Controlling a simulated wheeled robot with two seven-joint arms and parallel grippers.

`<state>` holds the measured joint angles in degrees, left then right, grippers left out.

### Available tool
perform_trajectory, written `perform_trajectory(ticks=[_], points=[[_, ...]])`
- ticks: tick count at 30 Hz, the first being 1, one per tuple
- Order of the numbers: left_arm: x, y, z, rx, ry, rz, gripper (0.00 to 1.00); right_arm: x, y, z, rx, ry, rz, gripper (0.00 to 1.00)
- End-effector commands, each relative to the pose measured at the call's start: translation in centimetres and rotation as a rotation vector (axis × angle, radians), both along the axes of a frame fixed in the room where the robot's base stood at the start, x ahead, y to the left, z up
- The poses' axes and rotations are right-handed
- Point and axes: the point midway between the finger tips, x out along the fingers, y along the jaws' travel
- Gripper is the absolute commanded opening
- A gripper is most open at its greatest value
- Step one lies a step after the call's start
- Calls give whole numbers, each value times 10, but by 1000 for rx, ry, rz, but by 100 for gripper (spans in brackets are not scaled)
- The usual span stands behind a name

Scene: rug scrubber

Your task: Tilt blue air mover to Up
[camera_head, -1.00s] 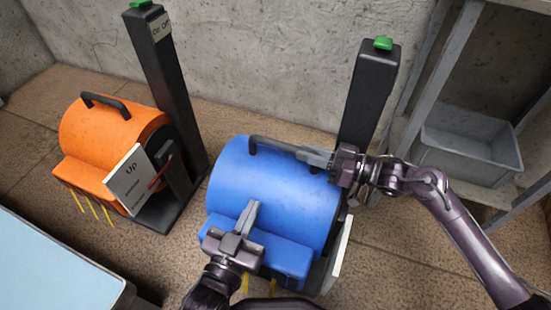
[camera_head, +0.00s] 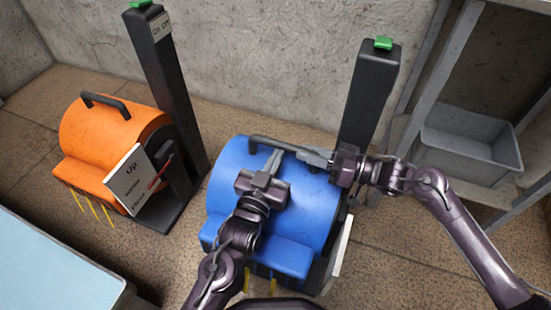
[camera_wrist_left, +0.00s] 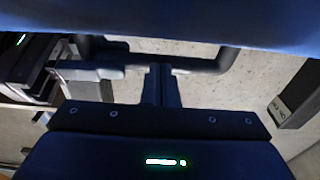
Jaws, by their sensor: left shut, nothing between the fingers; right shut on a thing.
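The blue air mover (camera_head: 308,208) stands on the floor in the middle of the head view, with a black handle (camera_head: 258,141) along its top. My right gripper (camera_head: 306,155) is shut on this handle near its right part. My left gripper (camera_head: 275,156) is shut and empty, over the top of the blue drum close to the handle; I cannot tell whether it touches. In the left wrist view the left fingers (camera_wrist_left: 161,75) point at the handle (camera_wrist_left: 205,65), with the blue body (camera_wrist_left: 200,20) above. The blue mover's white dial plate (camera_head: 341,252) is edge-on, so its setting is hidden.
An orange air mover (camera_head: 112,128) stands at left, its plate (camera_head: 130,178) reading "Up" at the top. Black posts with green tops (camera_head: 368,95) stand behind both movers. A grey bin (camera_head: 465,145) sits on a rack at right. A light blue surface (camera_head: 55,265) fills the lower left.

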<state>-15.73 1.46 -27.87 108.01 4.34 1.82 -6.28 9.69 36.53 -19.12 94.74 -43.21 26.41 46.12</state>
Motion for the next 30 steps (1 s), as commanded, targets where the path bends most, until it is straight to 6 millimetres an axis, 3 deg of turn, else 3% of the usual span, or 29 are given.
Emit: perform_trajectory(ticks=[8,15,23,24,26,30], points=[[1,0,0,0,1,0,0,0,0,-1,0,3,-2,0],[18,-7,2,22,54,2,0,-2,1,-1,2,4,6,0],[20,-6,2,22,57,6,0,-5,4,0,6,5,17,0],[20,-5,2,23,57,6,0,-6,5,0,6,5,17,36],[20,-6,2,22,56,6,0,-6,5,-1,5,6,17,41],[20,-6,3,22,54,5,0,-5,4,-1,4,8,15,41]])
